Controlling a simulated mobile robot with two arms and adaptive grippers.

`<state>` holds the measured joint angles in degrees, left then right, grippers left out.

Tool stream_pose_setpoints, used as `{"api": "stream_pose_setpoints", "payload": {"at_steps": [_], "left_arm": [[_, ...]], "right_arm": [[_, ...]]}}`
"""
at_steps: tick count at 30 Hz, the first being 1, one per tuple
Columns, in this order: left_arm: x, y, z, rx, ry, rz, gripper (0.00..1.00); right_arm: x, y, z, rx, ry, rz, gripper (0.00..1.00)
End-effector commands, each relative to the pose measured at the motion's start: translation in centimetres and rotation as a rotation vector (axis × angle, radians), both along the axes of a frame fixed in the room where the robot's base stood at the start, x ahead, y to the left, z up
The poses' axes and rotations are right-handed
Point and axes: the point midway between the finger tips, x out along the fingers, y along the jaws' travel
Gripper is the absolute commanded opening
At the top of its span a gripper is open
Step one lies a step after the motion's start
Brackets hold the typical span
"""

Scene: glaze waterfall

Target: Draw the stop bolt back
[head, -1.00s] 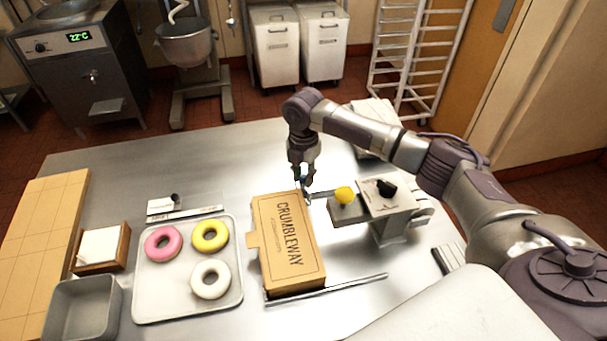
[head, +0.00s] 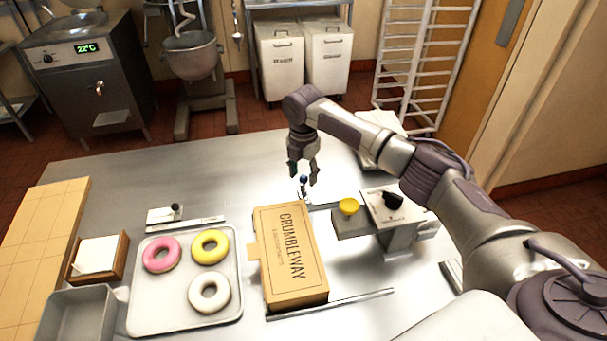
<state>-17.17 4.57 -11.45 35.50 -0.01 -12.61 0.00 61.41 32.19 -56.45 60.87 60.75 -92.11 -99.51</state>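A small dark blue knob (head: 303,181) on a short metal stem, which looks like the stop bolt, stands behind the far end of the cardboard box. My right gripper (head: 303,178) hangs down just over it with its two fingers apart, one on each side. I cannot tell whether a finger touches the knob. A grey machine (head: 399,236) with a black knob (head: 393,201) and a yellow piece (head: 349,206) on its plate stands to the right of the bolt. My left gripper is not in view.
The closed Crumbleway box (head: 290,257) lies in front of the bolt. A tray (head: 143,312) with pink, yellow and white rings is to its left. A thin metal bar (head: 335,304) lies along the box's near edge. The back left of the table is clear.

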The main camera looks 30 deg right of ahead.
Motion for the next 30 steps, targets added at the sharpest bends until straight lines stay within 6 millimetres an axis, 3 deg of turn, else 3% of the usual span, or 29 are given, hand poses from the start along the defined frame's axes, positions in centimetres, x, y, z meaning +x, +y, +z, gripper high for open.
{"api": "stream_pose_setpoints", "payload": {"at_steps": [10, 22, 30], "left_arm": [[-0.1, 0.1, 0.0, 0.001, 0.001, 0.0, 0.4], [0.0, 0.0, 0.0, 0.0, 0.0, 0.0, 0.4], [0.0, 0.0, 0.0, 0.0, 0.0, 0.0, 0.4]], "right_arm": [[0.0, 0.1, 0.8, 0.001, 0.001, 0.0, 0.51], [0.1, 0.0, 8.8, 0.001, 0.0, 0.001, 0.51], [0.1, 0.0, 11.7, 0.001, 0.003, 0.001, 0.51]]}}
